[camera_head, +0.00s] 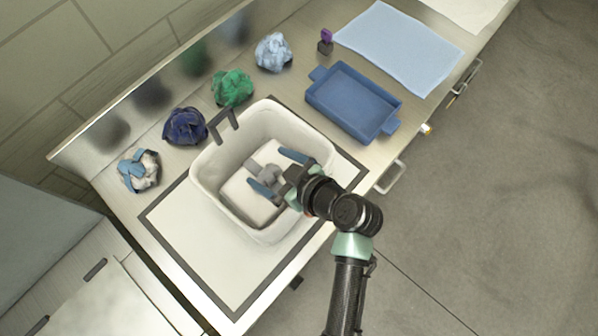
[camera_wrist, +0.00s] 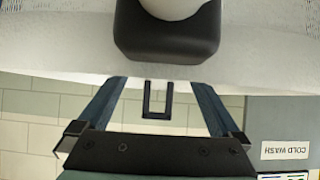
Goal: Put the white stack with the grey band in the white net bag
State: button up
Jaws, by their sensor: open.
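The white bag (camera_head: 205,181) stands open on the dark-bordered mat in the head view, with a dark handle loop at its upper left rim. The white stack (camera_head: 243,206) with its grey band (camera_head: 266,172) lies inside the bag, low down. My gripper (camera_head: 279,173) is open, its blue fingers apart over the stack near the band. In the wrist view my fingers (camera_wrist: 158,95) are spread with nothing between them; a dark grey block on a white surface is close above them. Whether the fingers touch the stack is unclear.
Crumpled bundles lie along the back: mixed white and blue (camera_head: 139,170), dark blue (camera_head: 184,127), green (camera_head: 232,88) and light blue (camera_head: 273,53). A blue tray (camera_head: 352,101), a light blue cloth (camera_head: 398,47) and a small purple item (camera_head: 326,41) are upper right. The mat's lower left (camera_head: 215,260) is clear.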

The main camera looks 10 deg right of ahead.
jog(key=b+v, duration=0.2)
jog(key=v, duration=0.8)
jog(key=shift+s+d+r, duration=0.1)
jog(key=shift+s+d, duration=0.05)
jog(key=shift+s, duration=0.2)
jog(key=w+r+m+t+h, duration=0.15)
jog(key=w+r+t, duration=0.25)
jog(key=w+r, duration=0.6)
jog(key=w+r+m+t+h, duration=0.1)
jog(key=w+r+t+h, duration=0.35)
jog(key=r, duration=0.95)
notch_tip(320, 180, up, 16)
jog(key=a+m+t, duration=0.2)
jog(key=t, duration=0.2)
jog(key=s+a+r+m+t, duration=0.1)
jog(key=s+r+t, duration=0.2)
jog(key=r, duration=0.5)
jog(key=s+a+r+m+t, duration=0.1)
jog(key=s+a+r+t, duration=0.1)
jog(key=s+r, duration=0.3)
notch_tip(320, 180, up, 3)
jog(key=shift+a+r+m+t+h, duration=0.1)
jog(key=shift+a+m+t+h, duration=0.25)
jog(key=shift+t, duration=0.1)
jog(key=shift+s, duration=0.1)
